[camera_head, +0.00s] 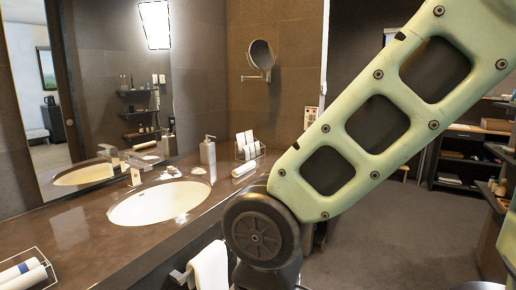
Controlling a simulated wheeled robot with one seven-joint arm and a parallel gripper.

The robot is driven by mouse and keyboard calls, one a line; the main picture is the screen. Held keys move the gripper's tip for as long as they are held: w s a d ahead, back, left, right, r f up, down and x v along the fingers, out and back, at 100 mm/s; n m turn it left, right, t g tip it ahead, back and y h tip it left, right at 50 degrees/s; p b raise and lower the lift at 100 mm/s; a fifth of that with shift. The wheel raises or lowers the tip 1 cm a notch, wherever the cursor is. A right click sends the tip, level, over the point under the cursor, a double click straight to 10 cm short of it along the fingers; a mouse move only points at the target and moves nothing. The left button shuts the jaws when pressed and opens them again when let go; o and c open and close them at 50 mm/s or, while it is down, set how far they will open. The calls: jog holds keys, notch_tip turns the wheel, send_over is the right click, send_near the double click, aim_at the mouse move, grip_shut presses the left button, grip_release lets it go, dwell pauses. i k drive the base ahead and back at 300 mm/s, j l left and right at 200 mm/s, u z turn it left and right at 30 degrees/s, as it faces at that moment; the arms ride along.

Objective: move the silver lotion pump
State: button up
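The silver lotion pump (208,155) stands upright on the dark vanity counter (70,235), behind and to the right of the white sink basin (150,203), close to the mirror. Its nozzle is at the top. My green arm link crosses the right half of the head view, with a dark round joint near the counter's right edge. My gripper is outside the view, so where it is relative to the pump cannot be seen.
A wire rack with rolled white towels (245,145) stands right of the pump, and a white roll (244,168) lies before it. A faucet (136,170) is behind the basin. A white towel (210,270) hangs at the counter front. Another towel tray (24,272) is front left. Open floor lies right.

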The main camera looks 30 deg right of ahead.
aim_at(207, 148)
jog(key=z, duration=0.3)
jog(key=i+l+u, duration=0.3)
jog(key=i+l, duration=0.55)
jog(key=i, duration=0.45)
jog(key=i+l+u, duration=0.25)
jog(key=i+l, duration=0.9)
jog(key=i, duration=0.1)
